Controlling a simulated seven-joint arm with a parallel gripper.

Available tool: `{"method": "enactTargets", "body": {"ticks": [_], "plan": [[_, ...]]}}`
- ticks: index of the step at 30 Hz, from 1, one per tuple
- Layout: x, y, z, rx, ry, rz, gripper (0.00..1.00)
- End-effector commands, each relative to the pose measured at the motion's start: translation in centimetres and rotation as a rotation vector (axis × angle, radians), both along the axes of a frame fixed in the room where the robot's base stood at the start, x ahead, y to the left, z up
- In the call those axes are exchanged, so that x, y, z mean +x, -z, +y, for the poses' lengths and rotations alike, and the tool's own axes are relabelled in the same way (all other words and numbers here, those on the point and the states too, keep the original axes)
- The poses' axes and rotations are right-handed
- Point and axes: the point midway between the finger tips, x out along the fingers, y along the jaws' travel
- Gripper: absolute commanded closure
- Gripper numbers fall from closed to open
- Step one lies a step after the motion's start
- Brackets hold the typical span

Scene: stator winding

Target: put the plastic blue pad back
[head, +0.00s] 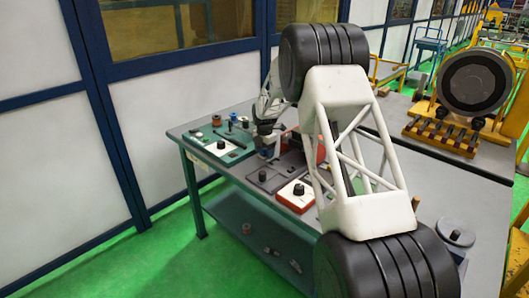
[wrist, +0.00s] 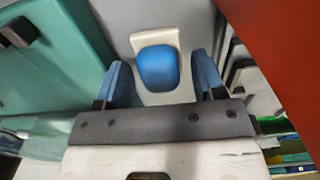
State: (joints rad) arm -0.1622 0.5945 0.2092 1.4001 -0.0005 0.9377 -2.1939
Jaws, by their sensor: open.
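The blue pad (wrist: 158,68) shows in the wrist view as a rounded blue piece. It sits in a white U-shaped holder (wrist: 158,98) on the grey table. My gripper (wrist: 160,75) is open, with one blue-tipped finger on each side of the holder. I cannot tell whether the fingers touch anything, and no gap is closed on the pad. In the head view my gripper (head: 267,135) is down near the tabletop, and the pad is hidden there behind my arm and gripper.
In the wrist view a green tray (wrist: 50,60) lies close on the left. A red surface (wrist: 285,50) rises close on the right. In the head view the table (head: 235,170) also bears a dark tray (head: 278,175) and a red-and-white box (head: 296,195).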

Motion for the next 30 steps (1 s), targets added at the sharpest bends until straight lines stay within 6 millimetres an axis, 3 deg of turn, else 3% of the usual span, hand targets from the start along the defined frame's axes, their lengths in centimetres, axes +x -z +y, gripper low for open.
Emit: {"method": "enactTargets", "body": {"ticks": [8,24,30], "plan": [[0.0,-2.3,0.0,0.000,0.000,-0.003,0.37],[0.0,-10.3,0.0,0.001,0.000,-0.002,0.37],[0.0,-11.8,0.0,0.000,0.000,0.000,0.37]]}}
